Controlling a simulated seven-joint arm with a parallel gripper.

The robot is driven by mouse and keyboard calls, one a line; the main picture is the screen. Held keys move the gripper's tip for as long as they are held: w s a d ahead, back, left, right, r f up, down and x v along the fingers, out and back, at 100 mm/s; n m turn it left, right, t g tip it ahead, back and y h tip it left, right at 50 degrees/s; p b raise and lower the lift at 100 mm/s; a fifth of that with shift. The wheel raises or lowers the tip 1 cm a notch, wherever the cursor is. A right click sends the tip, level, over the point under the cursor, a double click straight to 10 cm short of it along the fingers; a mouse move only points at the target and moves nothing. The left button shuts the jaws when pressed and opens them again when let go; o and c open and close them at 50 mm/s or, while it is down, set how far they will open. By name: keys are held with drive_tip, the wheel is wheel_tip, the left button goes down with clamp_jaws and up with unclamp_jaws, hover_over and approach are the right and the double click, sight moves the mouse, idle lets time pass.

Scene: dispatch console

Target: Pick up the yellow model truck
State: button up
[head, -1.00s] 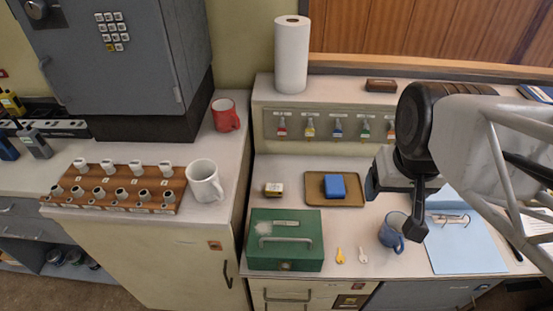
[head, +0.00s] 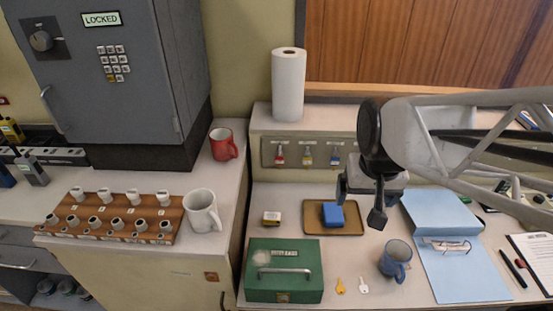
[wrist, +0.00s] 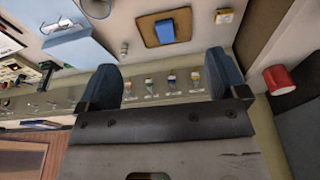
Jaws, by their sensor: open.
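I cannot make out a clear yellow model truck in either view. A small yellow-and-white block (head: 272,218) lies on the counter left of the brown tray; it also shows in the wrist view (wrist: 224,16), but it is too small to identify. My gripper (head: 360,204) is open and empty, in the air over the right part of the counter, right of that block. In the wrist view my gripper (wrist: 167,78) shows its two blue-grey fingers wide apart with nothing between them.
A blue block (head: 333,214) sits on the brown tray (head: 356,232). A paper roll (head: 289,85) stands on the ledge behind.

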drive_tip(key=w+a+f+g, duration=0.1)
drive_tip(key=w+a+f, duration=0.3)
drive_tip(key=w+f, duration=0.15)
drive_tip(key=w+a+f, duration=0.4)
drive_tip(key=w, duration=0.3)
drive_tip(key=g, duration=0.1)
hover_over(272, 216)
drive_tip(key=f, duration=1.5)
drive_tip(key=shift+d+f, duration=0.25)
drive_tip(key=shift+w+a+f, duration=0.1)
drive_tip(key=shift+a+f, duration=0.1)
drive_tip(key=shift+f, duration=0.1)
drive_tip(key=shift+f, duration=1.3)
drive_tip(key=shift+f, duration=2.6)
